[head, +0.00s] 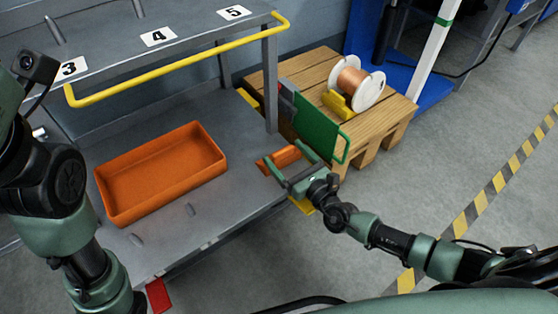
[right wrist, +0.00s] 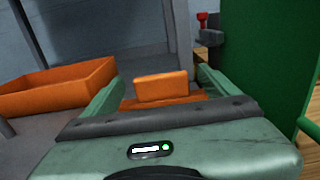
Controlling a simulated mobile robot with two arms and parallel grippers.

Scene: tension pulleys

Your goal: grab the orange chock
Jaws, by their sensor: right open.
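The orange chock (head: 284,156) lies near the right end of the grey cart's lower shelf. In the right wrist view the chock (right wrist: 162,86) shows a raised block and a flat lower part, between the two green fingers. My right gripper (head: 287,160) is open around it, one finger on each side. I cannot tell whether the fingers touch it. The gripper body hides the chock's near part. My left arm shows at the left of the head view, but its gripper is out of view.
An orange bin (head: 160,170) stands on the grey shelf (head: 240,118), left of the chock. A green panel (head: 315,125) stands close to the right. Behind it, a wooden pallet (head: 385,122) carries a copper wire spool (head: 352,82) and a yellow chock (head: 338,104). A yellow rail (head: 180,62) runs above.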

